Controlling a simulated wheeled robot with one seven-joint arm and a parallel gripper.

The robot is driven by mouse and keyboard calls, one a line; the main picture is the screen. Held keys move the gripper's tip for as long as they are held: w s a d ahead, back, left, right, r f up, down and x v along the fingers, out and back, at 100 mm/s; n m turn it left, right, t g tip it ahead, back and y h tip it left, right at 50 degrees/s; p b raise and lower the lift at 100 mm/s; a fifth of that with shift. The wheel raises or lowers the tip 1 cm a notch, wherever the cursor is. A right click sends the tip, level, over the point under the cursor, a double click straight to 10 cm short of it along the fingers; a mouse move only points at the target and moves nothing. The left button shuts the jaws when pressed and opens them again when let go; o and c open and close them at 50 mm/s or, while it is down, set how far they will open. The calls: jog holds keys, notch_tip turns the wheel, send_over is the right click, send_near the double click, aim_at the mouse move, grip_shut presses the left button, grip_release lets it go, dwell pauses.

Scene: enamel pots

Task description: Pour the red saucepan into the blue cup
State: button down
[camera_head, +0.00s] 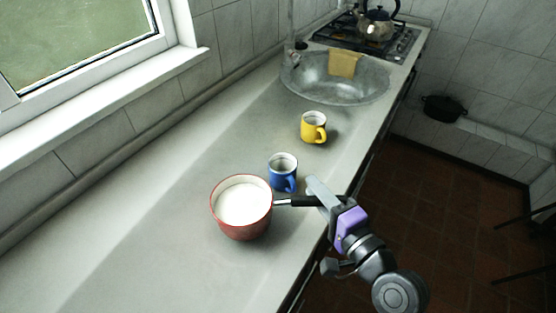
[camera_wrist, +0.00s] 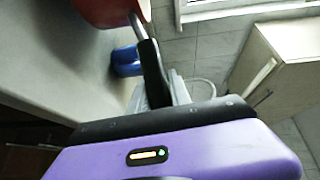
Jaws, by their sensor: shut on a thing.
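The red saucepan (camera_head: 241,208) has a white inside or white contents; I cannot tell which from the head view. It looks upright and sits on or just above the counter. Its black handle (camera_head: 297,201) points right into my gripper (camera_head: 319,194), which is shut on it. The blue cup (camera_head: 283,173) stands upright just behind and right of the saucepan, its handle toward the front. In the wrist view, the saucepan (camera_wrist: 107,8) is at the top edge, cut off, and the blue cup (camera_wrist: 126,61) is partly hidden behind the black handle (camera_wrist: 153,70).
A yellow cup (camera_head: 313,127) stands farther back on the grey counter (camera_head: 130,225). Behind it are a sink (camera_head: 335,88) with a yellow cloth (camera_head: 345,63) and a stove with a kettle (camera_head: 377,24). The counter left of the saucepan is clear.

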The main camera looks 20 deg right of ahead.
jog(key=shift+w+d+r+p, duration=0.1)
jog(key=shift+r+p, duration=0.15)
jog(key=shift+p, duration=0.1)
jog(key=d+m+p, duration=0.1)
jog(key=p, duration=0.1)
jog(key=w+d+f+m+g+p, duration=0.1)
jog(key=shift+w+m+g+p, duration=0.2)
jog(key=shift+m+g+p, duration=0.1)
jog(key=shift+p, duration=0.05)
jog(key=shift+w+d+f+m+g+y+p, duration=0.2)
jog(key=shift+w+d+m+g+y+p, duration=0.1)
jog(key=shift+d+m+p, duration=0.3)
jog(key=shift+w+d+f+m+g+y+p, duration=0.2)
jog(key=shift+w+d+m+p, duration=0.15)
jog(key=shift+p, duration=0.4)
dwell(0.7)
jog(key=shift+w+d+r+m+g+y+p, duration=0.3)
jog(key=shift+d+r+m+g+p, duration=0.25)
jog(key=shift+p, duration=0.8)
dwell(2.3)
jog(key=shift+f, duration=0.2)
